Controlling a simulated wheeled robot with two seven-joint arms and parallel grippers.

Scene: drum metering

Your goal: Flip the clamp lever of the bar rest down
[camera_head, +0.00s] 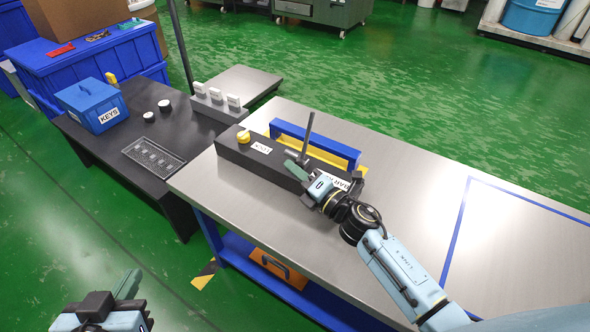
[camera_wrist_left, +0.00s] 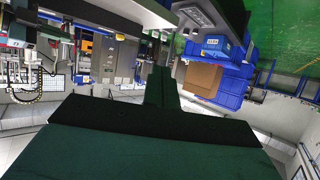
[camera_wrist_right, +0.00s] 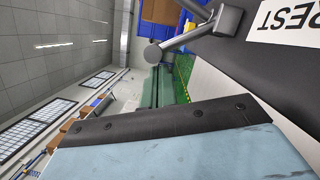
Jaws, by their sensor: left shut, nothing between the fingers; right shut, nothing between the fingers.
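The bar rest is a long dark block (camera_head: 228,150) on the metal table, labelled on its top. Its clamp lever (camera_head: 308,132) is a grey rod that stands up, slightly tilted, from the block. In the right wrist view the lever (camera_wrist_right: 185,40) shows with its round end and its pivot beside the REST label (camera_wrist_right: 290,18). My right gripper (camera_head: 293,168) is shut and empty, low over the block beside the lever's base; contact cannot be told. My left gripper (camera_head: 128,282) is shut and empty at the lower left, away from the table.
A yellow knob (camera_head: 243,136) sits on the block's far left end. A blue frame (camera_head: 320,145) stands behind the block. A black side table (camera_head: 135,130) holds a blue KEYS box (camera_head: 90,105). The metal table's right half (camera_head: 520,235) is clear.

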